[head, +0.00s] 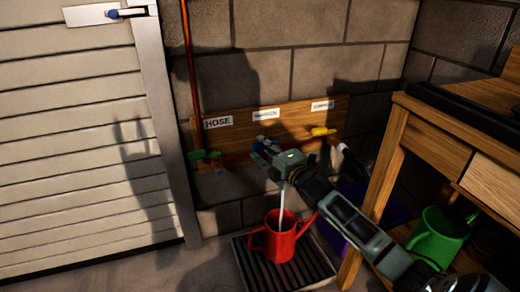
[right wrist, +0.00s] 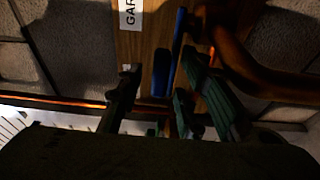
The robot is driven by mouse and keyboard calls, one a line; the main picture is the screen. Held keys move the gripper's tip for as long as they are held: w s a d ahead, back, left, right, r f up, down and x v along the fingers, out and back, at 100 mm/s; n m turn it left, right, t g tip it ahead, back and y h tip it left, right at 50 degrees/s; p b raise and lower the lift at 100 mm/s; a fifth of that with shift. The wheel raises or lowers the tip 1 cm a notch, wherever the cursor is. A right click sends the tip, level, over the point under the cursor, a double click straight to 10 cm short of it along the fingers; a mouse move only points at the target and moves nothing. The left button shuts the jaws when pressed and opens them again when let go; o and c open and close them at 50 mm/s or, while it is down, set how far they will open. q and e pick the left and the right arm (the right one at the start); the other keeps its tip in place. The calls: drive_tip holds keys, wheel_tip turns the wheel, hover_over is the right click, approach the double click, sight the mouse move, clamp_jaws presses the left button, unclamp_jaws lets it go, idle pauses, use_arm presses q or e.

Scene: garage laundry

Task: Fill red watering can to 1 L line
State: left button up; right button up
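The red watering can (head: 280,243) stands upright on a dark slatted grate in the head view. A thin pale stream (head: 282,203) runs down into its top; the level inside and any 1 L line cannot be made out. My right gripper (head: 263,158) is above the can, in front of the middle tap and its blue handle (head: 264,141). In the right wrist view the blue handle (right wrist: 161,72) shows between the spread fingers (right wrist: 160,95), with no clear grip on it. My left gripper is not in view.
A green tap handle (head: 204,155) is on the left under the HOSE label, and a yellow one (head: 322,131) is on the right. The drain grate (head: 243,268) lies below. A wooden bench (head: 386,165) with a green can (head: 437,237) stands at right.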

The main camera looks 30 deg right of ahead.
drive_tip(key=shift+w+b, duration=0.4)
drive_tip(key=shift+w, duration=0.85)
drive_tip(key=c, duration=0.7)
drive_tip(key=shift+r, duration=0.1)
clamp_jaws()
